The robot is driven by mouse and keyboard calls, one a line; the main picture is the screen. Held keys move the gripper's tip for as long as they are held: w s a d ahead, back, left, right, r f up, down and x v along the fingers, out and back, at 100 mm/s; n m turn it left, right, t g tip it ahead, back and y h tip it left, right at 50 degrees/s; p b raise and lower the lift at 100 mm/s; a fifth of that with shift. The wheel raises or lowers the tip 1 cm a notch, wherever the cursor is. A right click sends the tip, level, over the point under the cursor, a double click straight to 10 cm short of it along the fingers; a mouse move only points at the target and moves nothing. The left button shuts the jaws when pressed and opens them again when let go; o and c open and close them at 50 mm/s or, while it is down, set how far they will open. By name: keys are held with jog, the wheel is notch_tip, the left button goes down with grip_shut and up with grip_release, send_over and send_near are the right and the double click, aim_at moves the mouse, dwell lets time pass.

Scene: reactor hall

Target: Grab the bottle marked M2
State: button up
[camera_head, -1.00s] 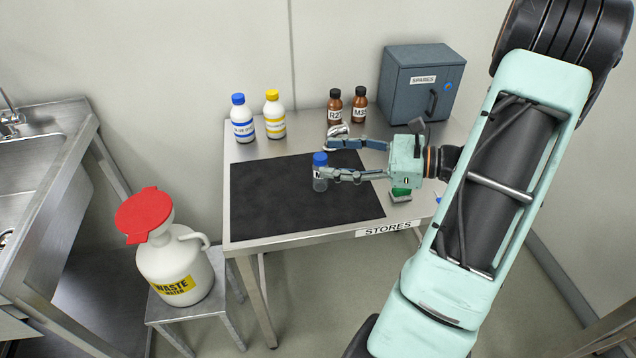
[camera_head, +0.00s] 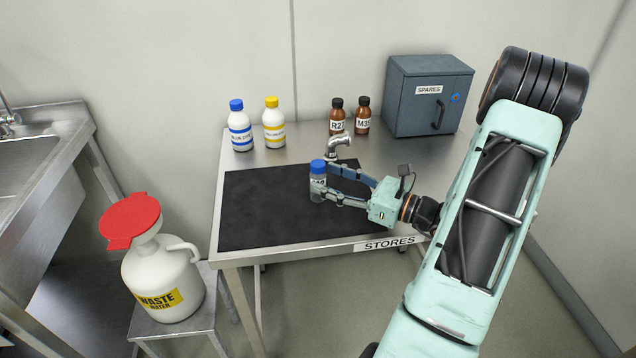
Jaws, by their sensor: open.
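A small clear bottle with a blue cap (camera_head: 317,166) stands upright on the black mat (camera_head: 262,206). Its label is mostly covered by a finger, so I cannot read its full marking. My gripper (camera_head: 325,177) is open at this bottle, reaching in from the right. One finger passes in front of the bottle. The other finger is behind and to its right, with its tip close to the cap. I cannot tell whether either finger touches the bottle.
A waste container (camera_head: 165,280) stands left. The mat's left is clear.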

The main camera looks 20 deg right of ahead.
aim_at(317, 173)
jog(key=x, duration=0.3)
jog(key=shift+w+a, duration=0.15)
jog(key=shift+w, duration=0.2)
jog(key=c, duration=1)
jog(key=shift+r, duration=0.15)
jog(key=shift+c, duration=0.2)
